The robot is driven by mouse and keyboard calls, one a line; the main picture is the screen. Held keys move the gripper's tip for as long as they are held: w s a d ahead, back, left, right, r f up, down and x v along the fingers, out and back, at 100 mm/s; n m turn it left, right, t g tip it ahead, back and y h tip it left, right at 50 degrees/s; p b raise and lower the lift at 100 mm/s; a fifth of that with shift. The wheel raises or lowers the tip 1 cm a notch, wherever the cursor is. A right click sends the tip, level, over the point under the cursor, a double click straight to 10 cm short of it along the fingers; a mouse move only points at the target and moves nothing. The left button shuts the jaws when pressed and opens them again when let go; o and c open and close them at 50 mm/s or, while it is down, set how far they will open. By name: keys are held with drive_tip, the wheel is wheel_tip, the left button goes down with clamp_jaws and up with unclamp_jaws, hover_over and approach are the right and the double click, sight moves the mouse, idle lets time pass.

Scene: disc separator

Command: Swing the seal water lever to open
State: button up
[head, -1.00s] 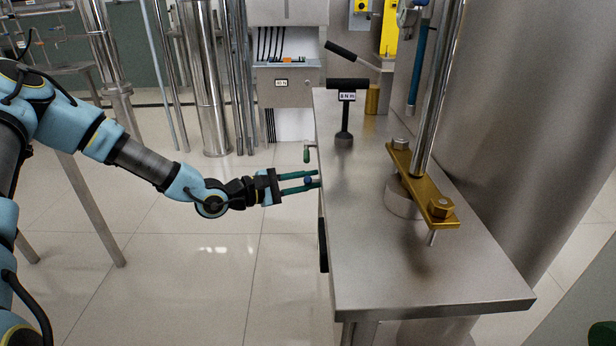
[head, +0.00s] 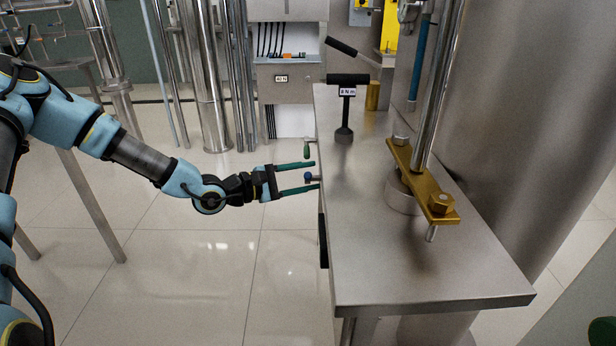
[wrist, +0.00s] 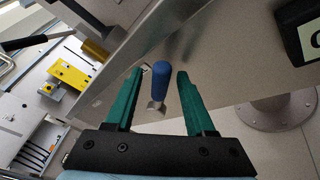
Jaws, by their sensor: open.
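A small lever with a blue grip (head: 309,177) sticks out from the left side of the steel bench. It also shows in the wrist view (wrist: 161,80), with a metal stem below the grip. A second lever with a green grip (head: 306,150) sits a little farther back on the same side. No label on either lever can be read. My gripper (head: 316,175) is open, with its green fingers on either side of the blue grip. In the wrist view (wrist: 160,73) there is a gap between the grip and each finger.
The steel bench top (head: 370,270) lies just right of my gripper. On it stand a black T-handle tool (head: 347,80) with a tag, a brass cylinder (head: 372,96) and a brass clamp bar (head: 422,180) beside a tall column.

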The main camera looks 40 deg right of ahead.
drive_tip(key=b+v, duration=0.1)
drive_tip(key=v, duration=0.9)
drive_tip(key=shift+a, duration=0.15)
